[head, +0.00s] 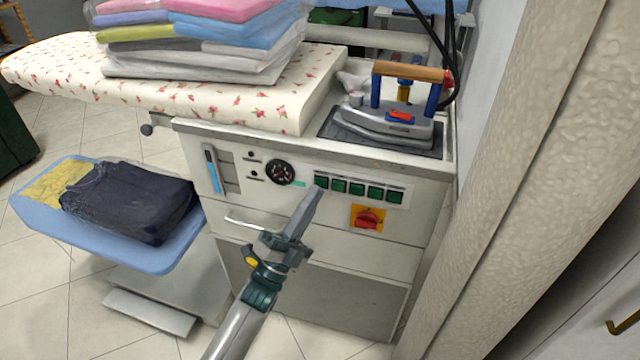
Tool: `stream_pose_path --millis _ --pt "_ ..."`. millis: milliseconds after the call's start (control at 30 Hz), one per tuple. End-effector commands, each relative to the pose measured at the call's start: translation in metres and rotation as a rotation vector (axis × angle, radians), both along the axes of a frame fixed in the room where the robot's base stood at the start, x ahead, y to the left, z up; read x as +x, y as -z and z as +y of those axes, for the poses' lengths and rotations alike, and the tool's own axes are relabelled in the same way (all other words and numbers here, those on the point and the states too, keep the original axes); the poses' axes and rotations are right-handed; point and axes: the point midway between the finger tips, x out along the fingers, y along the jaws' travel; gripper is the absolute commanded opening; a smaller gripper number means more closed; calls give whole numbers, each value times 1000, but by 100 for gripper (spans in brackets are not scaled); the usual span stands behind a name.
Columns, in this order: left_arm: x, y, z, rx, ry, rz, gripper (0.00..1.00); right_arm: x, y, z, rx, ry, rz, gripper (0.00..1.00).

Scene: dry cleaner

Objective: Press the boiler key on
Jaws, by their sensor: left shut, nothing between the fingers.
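A row of several green keys (357,188) sits on the white front panel of the ironing station (300,160). Their labels are too small to read, so I cannot tell which is the boiler key. All look dark green, and no lit key stands out. My left gripper (314,195) is shut and empty. Its fingertips point up at the panel, just below the leftmost key (321,181). I cannot tell whether they touch it. My right gripper is not in view.
A round gauge (280,172) is left of the keys, and a red rotary switch on a yellow plate (367,218) is below them. An iron (392,120) stands on top. Folded laundry in plastic (200,50) lies on the flowered board. A textured wall (520,150) closes the right side.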

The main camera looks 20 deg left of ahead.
Motion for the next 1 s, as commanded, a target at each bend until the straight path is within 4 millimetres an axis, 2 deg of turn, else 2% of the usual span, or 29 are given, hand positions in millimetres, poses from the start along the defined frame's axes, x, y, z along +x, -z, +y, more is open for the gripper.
stream_pose_path --millis 1000 --pt "9 0 0 0 0 0 0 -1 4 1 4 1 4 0"
